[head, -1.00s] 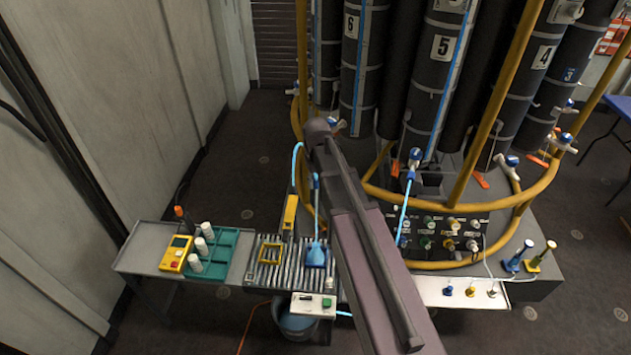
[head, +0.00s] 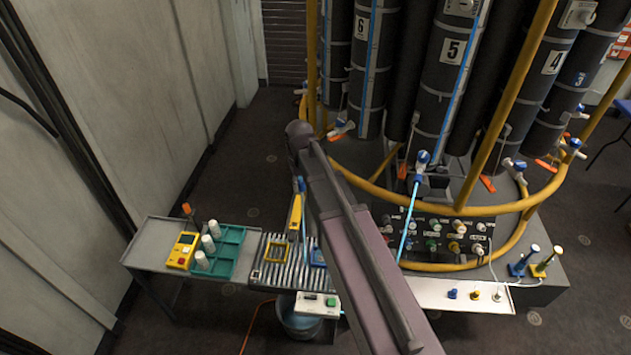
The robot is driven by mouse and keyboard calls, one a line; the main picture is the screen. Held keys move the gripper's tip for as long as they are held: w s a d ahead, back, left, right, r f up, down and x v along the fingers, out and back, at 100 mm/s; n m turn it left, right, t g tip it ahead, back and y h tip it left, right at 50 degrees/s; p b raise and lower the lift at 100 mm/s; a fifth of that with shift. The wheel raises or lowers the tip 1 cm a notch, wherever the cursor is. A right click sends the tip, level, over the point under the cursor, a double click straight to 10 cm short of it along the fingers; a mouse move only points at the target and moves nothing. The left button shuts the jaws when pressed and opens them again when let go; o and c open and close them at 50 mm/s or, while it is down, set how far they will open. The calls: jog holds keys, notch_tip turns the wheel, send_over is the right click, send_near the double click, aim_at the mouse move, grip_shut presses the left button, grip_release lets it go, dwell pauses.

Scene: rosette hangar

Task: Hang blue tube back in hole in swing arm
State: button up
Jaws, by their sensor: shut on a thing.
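My gripper is not visible; my own arm crosses the middle of the head view and covers the area behind it. A small blue piece (head: 302,185) shows just left of my arm, above a thin light-blue length of tube (head: 305,228). Most of it is hidden, so I cannot tell how it is held. A yellow upright part (head: 295,214) stands beside it over the slatted bench; I cannot tell whether it is the swing arm, and no hole is visible. Another light-blue tube (head: 408,222) hangs from a blue valve (head: 423,158) on the right.
A slatted bench (head: 277,272) carries a yellow frame (head: 276,251) and a partly hidden blue holder (head: 318,257). A green rack (head: 228,247) with white cylinders stands left. A bucket (head: 299,322) is below. Yellow rails (head: 355,181) ring the dark numbered cylinders (head: 453,50).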

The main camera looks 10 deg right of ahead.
jog(key=shift+s+a+r, duration=0.15)
jog(key=shift+a, duration=0.7)
jog(key=shift+s+a+r, duration=0.1)
jog(key=shift+a, duration=0.7)
jog(key=shift+f, duration=0.15)
jog(key=shift+f+b, duration=5.4)
